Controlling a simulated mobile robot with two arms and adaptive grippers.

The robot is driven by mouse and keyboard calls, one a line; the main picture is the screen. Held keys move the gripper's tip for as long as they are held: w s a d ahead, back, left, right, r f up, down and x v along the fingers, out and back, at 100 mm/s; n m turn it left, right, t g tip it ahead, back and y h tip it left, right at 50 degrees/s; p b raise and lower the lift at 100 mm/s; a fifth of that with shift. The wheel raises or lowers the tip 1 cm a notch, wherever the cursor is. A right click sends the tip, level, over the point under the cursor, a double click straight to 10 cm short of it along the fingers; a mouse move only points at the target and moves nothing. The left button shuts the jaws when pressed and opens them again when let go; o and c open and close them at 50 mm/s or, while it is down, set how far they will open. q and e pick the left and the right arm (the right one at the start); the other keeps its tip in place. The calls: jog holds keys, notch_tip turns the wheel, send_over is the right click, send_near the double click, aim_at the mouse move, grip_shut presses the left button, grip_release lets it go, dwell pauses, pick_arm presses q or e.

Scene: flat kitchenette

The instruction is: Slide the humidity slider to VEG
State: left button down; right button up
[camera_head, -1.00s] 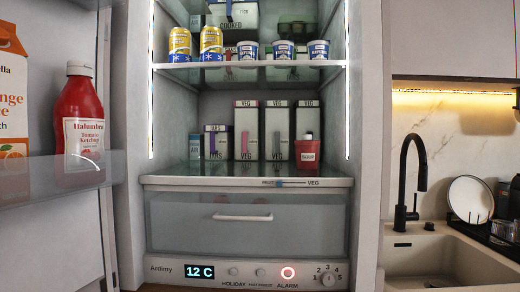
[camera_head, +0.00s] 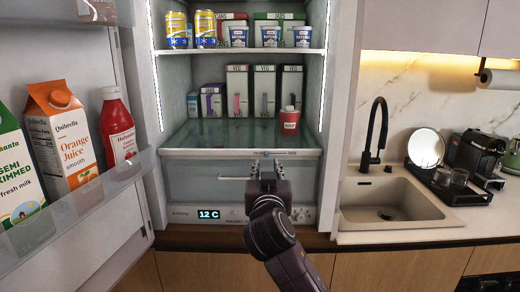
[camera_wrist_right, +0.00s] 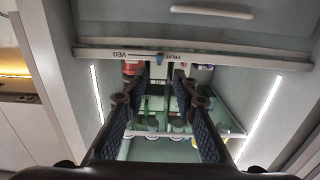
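The humidity slider runs along the front strip (camera_head: 215,153) of the glass shelf above the fridge drawer. Its small blue knob (camera_wrist_right: 160,59) shows in the wrist view, which is upside down. The knob sits beside the FRUIT label, away from the VEG label (camera_wrist_right: 117,53) at the other end. In the head view my right gripper (camera_head: 267,163) is in front of the strip and mostly covers the slider. The wrist view shows its two fingers (camera_wrist_right: 160,76) apart, with the knob beyond the gap between them. Contact cannot be seen. My left gripper is not in view.
A drawer with a white handle (camera_head: 235,178) is below the strip. The open door with bottles and cartons (camera_head: 65,135) is at left. A sink (camera_head: 400,205) is at right.

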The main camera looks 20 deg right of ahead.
aim_at(267, 155)
jog(key=p+x, duration=0.1)
jog(key=x, duration=0.5)
jog(key=shift+w+d+f+p, duration=0.1)
jog(key=shift+w+d+p, duration=0.05)
jog(key=shift+w+p, duration=0.25)
jog(key=shift+w+d+f, duration=0.1)
jog(key=shift+w+d, duration=0.05)
jog(key=shift+w, duration=0.25)
grip_shut()
